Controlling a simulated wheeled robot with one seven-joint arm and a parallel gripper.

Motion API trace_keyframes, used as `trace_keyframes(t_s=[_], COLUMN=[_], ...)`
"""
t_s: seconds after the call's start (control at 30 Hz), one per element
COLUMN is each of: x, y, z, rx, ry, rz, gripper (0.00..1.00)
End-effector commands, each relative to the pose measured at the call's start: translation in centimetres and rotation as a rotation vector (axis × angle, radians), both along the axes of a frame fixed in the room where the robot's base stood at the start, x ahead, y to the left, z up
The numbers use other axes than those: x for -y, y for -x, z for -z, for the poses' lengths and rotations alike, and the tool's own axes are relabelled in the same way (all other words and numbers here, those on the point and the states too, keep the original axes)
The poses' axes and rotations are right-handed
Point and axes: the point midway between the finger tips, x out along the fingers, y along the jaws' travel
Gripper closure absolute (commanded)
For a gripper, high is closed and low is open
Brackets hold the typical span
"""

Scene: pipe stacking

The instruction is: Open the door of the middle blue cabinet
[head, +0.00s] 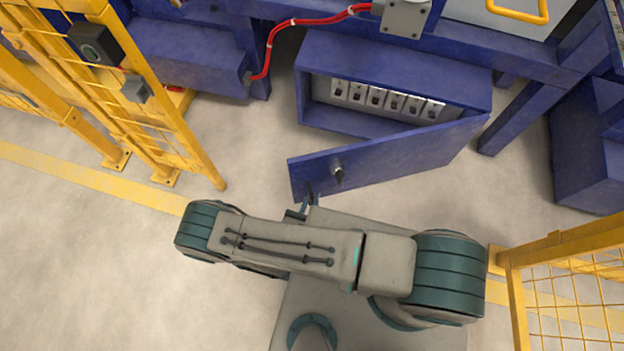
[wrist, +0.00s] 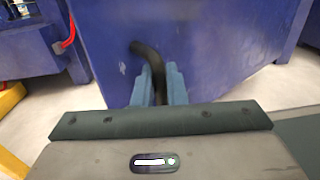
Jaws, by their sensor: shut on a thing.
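The middle blue cabinet (head: 392,62) is in the upper middle of the head view. Its door (head: 385,166) stands part open, swung out toward me from a hinge on the right side. A row of switches (head: 385,98) shows inside. The door carries a dark handle (head: 337,174) near its free left end. In the wrist view the door (wrist: 215,60) fills the middle, and the black bent handle (wrist: 148,52) runs down between the fingers. My gripper (wrist: 160,82) is shut on the handle. In the head view my arm hides most of the gripper.
Yellow fences stand at the left (head: 150,90) and the lower right (head: 565,250). A red cable (head: 290,24) runs left of the cabinet. A blue block (head: 588,145) stands at the right. The floor at lower left is clear.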

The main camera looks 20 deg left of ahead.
Motion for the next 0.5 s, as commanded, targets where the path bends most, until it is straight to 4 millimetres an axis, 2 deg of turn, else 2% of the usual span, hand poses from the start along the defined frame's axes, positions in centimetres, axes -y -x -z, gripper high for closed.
trace_keyframes(t_s=[0.13,0.47,0.5], x=[0.29,0.34,0.34], y=[0.77,0.8,0.79], z=[0.0,0.03,0.03], rx=[0.0,0.0,0.0], ry=[0.001,0.001,0.001], rz=[-0.007,-0.006,-0.006], gripper=[1.0,1.0,0.77])
